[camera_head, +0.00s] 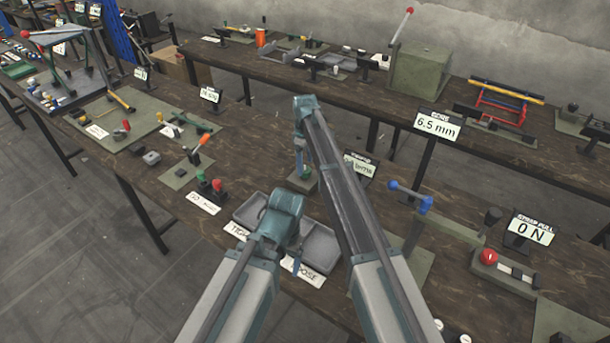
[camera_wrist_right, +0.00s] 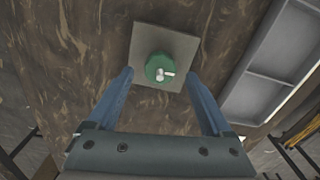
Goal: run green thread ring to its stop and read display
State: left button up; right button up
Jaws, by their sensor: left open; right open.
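The green thread ring (camera_wrist_right: 158,66), round with a pale post in its middle, stands on a square grey base plate (camera_wrist_right: 178,42) in the right wrist view. In the head view the plate (camera_head: 303,184) is largely behind my right gripper (camera_head: 299,158). My right gripper is open; in the right wrist view its fingertips (camera_wrist_right: 159,75) lie on either side of the ring, apart from it. A display (camera_head: 361,164) beside my right arm is partly covered; I cannot read it fully. My left gripper (camera_head: 292,245) is open and empty, over a grey tray.
The two-part grey tray (camera_head: 322,246) has a label in front. Left of it stand small red and green knobs (camera_head: 209,184). To the right are a blue-handled device (camera_head: 410,195) and a "0 N" display (camera_head: 530,231). A "6.5 mm" display (camera_head: 437,125) stands behind.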

aim_at(305, 172)
pick_arm(q)
notch_tip(305, 172, down, 2)
jog(key=shift+f+b, duration=0.2)
jog(key=shift+b, duration=0.5)
pick_arm(e)
notch_tip(305, 172, down, 2)
jog(key=shift+f, duration=0.2)
pick_arm(q)
jog(key=shift+r, duration=0.1)
pick_arm(e)
grip_shut()
jog(key=shift+m, duration=0.4)
